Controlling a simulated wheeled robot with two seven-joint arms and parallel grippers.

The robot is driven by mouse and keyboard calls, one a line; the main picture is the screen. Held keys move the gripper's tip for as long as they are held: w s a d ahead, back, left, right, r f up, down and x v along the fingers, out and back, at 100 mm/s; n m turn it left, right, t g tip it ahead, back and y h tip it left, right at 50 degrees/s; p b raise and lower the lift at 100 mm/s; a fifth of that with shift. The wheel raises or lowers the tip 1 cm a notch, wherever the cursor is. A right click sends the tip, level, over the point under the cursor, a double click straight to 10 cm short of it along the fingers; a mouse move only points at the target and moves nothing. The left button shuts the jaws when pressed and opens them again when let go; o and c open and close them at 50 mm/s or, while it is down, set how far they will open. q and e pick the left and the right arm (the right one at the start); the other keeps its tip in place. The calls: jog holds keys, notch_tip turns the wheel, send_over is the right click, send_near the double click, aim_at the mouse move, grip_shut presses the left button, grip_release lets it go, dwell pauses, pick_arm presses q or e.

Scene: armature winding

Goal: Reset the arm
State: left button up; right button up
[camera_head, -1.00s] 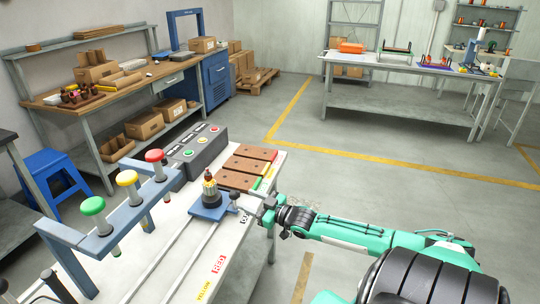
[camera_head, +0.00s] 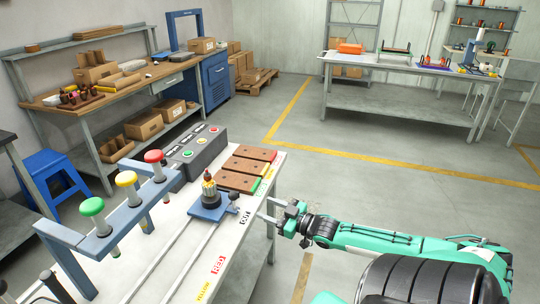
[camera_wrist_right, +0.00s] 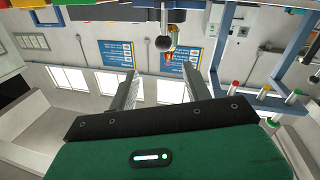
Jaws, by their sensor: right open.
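My right arm (camera_head: 380,238) reaches in from the lower right over the right edge of the white worktable (camera_head: 175,235). My right gripper (camera_head: 262,209) is open and empty at that edge, its two grey fingers apart. It is a short way right of a black ball-topped knob (camera_head: 233,195) beside a blue fixture (camera_head: 208,212), which holds a small upright copper-and-yellow part (camera_head: 209,188). In the right wrist view, the open fingers (camera_wrist_right: 160,72) have a clear gap between them, and the black knob (camera_wrist_right: 163,43) shows beyond it, touching neither finger. My left gripper is out of view.
A blue frame with green (camera_head: 92,206), yellow (camera_head: 126,178) and red (camera_head: 153,156) knobs stands left of the fixture. Behind are a grey button box (camera_head: 195,150) and brown blocks (camera_head: 250,165). The floor (camera_head: 350,185) right of the table is clear.

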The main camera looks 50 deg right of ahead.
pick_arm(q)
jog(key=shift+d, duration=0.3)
pick_arm(e)
jog(key=shift+f, duration=0.1)
